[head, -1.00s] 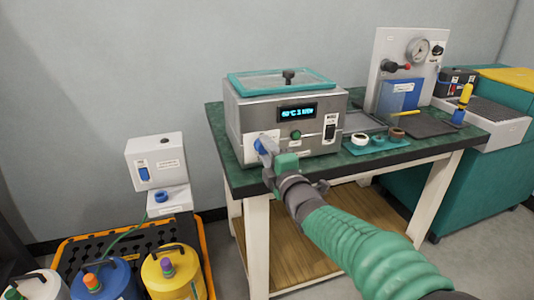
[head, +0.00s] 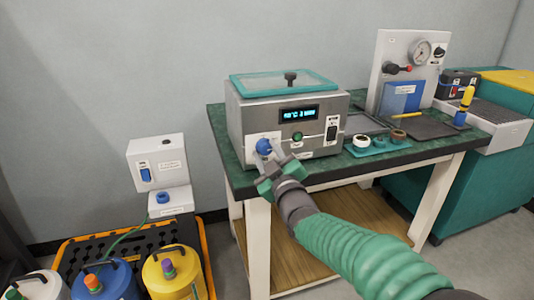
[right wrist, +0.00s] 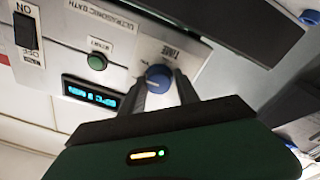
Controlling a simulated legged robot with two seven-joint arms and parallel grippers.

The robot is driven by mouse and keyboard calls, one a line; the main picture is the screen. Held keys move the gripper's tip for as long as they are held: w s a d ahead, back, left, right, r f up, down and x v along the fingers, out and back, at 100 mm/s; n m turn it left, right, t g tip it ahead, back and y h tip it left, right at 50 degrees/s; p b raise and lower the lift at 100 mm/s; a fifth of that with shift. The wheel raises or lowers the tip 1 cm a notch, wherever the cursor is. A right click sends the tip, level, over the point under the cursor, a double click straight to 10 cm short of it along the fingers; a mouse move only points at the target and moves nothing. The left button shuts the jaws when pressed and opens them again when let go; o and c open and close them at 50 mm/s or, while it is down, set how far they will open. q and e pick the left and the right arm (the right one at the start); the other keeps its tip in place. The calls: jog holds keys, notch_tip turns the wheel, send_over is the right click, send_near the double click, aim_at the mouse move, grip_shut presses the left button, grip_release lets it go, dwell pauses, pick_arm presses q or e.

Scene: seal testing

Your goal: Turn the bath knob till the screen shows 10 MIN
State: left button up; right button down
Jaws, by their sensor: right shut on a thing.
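The ultrasonic bath (head: 240,112) is a grey metal box with a teal-rimmed lid, standing on the green-topped table. Its blue time knob (head: 263,146) is at the lower left of the front panel. My right gripper (head: 270,153) is at the knob, its fingers shut on either side of it; in the right wrist view the knob (right wrist: 159,77) sits between the two fingertips (right wrist: 160,85). The lit screen (head: 298,114) shows blue text with a temperature and a MIN value; the digits are too blurred to read surely. It is tilted in the wrist view (right wrist: 91,93). My left gripper is out of view.
A green start button (head: 297,137) and black power switch (head: 332,123) are right of the knob. A teal holder (head: 375,145) with small rings, a dark tray and a gauge panel (head: 388,50) stand farther right.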

jog(key=m, duration=0.6)
jog(key=shift+d+h, duration=0.1)
jog(key=shift+h, duration=0.2)
jog(key=m+p, duration=0.1)
jog(key=m, duration=0.3)
jog(key=shift+f+m+h, duration=0.1)
jog(key=shift+m+h, duration=0.3)
jog(key=m, duration=0.4)
jog(key=shift+f+m, duration=0.1)
jog(key=shift+m, duration=0.2)
jog(key=shift+a+f+m+g, duration=0.1)
jog(key=shift+a+m+g, duration=0.05)
jog(key=shift+m, duration=0.75)
jog(key=shift+a+m+g, duration=0.1)
jog(key=shift+m+g, duration=0.05)
jog(key=shift+m, duration=0.75)
jog(key=shift+s, duration=0.1)
jog(key=c, duration=1.2)
grip_release()
jog(key=shift+c, duration=0.2)
jog(key=shift+o, duration=1.4)
jog(key=shift+r, duration=0.3)
